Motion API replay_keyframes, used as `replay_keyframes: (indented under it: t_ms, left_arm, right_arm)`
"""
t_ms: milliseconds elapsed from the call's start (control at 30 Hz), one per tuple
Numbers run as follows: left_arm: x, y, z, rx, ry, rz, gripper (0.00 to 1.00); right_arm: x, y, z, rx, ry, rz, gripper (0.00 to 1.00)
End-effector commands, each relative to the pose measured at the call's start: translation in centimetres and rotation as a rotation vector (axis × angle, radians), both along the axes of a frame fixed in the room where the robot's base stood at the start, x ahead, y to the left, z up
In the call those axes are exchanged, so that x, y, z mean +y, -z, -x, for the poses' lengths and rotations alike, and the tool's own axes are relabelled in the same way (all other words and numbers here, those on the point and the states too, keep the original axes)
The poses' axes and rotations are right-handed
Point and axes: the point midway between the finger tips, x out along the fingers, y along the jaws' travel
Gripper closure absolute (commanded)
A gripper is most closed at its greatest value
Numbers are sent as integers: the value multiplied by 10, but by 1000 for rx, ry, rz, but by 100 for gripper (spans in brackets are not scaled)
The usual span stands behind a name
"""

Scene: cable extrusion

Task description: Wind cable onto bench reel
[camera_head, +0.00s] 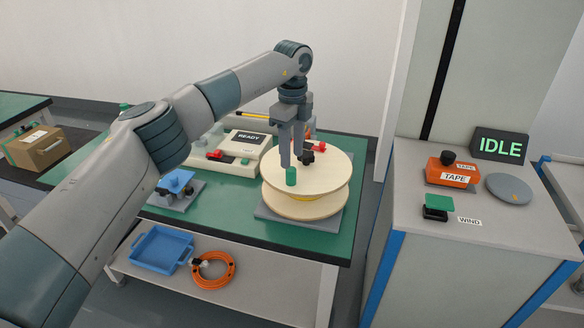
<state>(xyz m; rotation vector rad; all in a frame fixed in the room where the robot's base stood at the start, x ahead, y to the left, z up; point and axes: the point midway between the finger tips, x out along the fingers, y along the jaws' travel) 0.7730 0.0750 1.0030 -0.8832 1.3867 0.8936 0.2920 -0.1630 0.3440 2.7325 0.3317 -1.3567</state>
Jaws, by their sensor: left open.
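The bench reel (325,173) has two cream flanges, with a little yellow showing between them. It lies flat on a grey base plate on the green bench. A green upright peg (291,177) stands near the front of its top flange. My left gripper (291,165) points straight down over the top flange, its jaws open, with the fingertips just above or at the peg. I cannot tell whether they touch it. A black knob (307,158) shows at the reel's middle, partly behind the fingers. An orange coil of cable (213,270) lies on the lower shelf. My right gripper is out of view.
A tester (241,151) reading READY stands left of the reel, near a blue-topped fixture (176,183). A blue tray (160,248) sits on the lower shelf. On the right cabinet are an IDLE display (500,147), an orange TAPE unit (453,174) and a green WIND switch (438,203).

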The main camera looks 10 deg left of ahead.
Motion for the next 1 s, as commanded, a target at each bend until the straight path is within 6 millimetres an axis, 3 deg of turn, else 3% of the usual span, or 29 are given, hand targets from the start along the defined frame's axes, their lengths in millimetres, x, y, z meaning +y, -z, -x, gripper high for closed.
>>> replay_keyframes:
  t_ms: [300, 500, 700, 1000]
  left_arm:
    - [-1, -65, -1, -2, -1, 0, 58]
    - [-1, -94, -1, 0, -1, -1, 58]
    - [-1, -107, -1, 0, 0, 0, 58]
    - [-1, -108, -1, 1, 0, 0, 58]
  right_arm:
    - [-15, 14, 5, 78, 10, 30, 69]
    - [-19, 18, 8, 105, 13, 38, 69]
    - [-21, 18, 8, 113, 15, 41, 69]
    - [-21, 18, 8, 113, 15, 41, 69]
